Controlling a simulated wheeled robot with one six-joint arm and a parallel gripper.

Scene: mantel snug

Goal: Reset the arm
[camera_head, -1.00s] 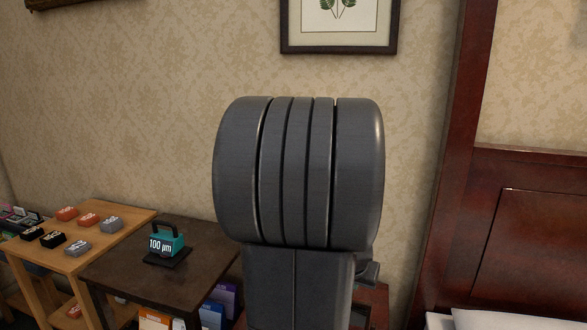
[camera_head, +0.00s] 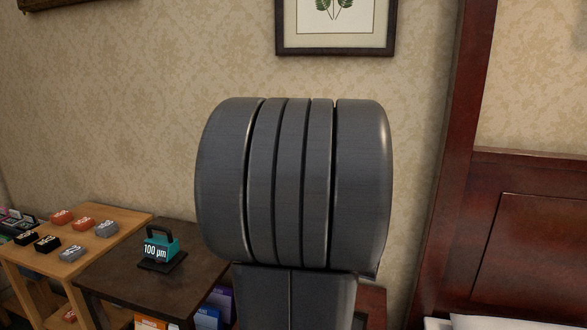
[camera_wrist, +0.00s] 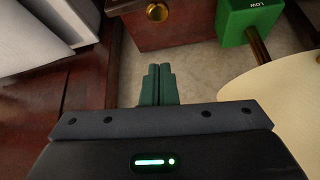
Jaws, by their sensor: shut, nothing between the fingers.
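My arm, a large grey ribbed joint, fills the middle of the head view and hides what lies behind it. My gripper (camera_wrist: 158,84) shows in the wrist view, its green fingers closed together with nothing between them. It hangs over bare pale floor and touches nothing that I can see.
In the wrist view, a wooden drawer front with a brass knob (camera_wrist: 157,12), a green block marked LOW (camera_wrist: 248,20) and a cream round surface (camera_wrist: 275,95) are near. In the head view, a dark table (camera_head: 120,290) bears a teal 100 µm block (camera_head: 160,247); a wooden table (camera_head: 125,228) holds several small blocks.

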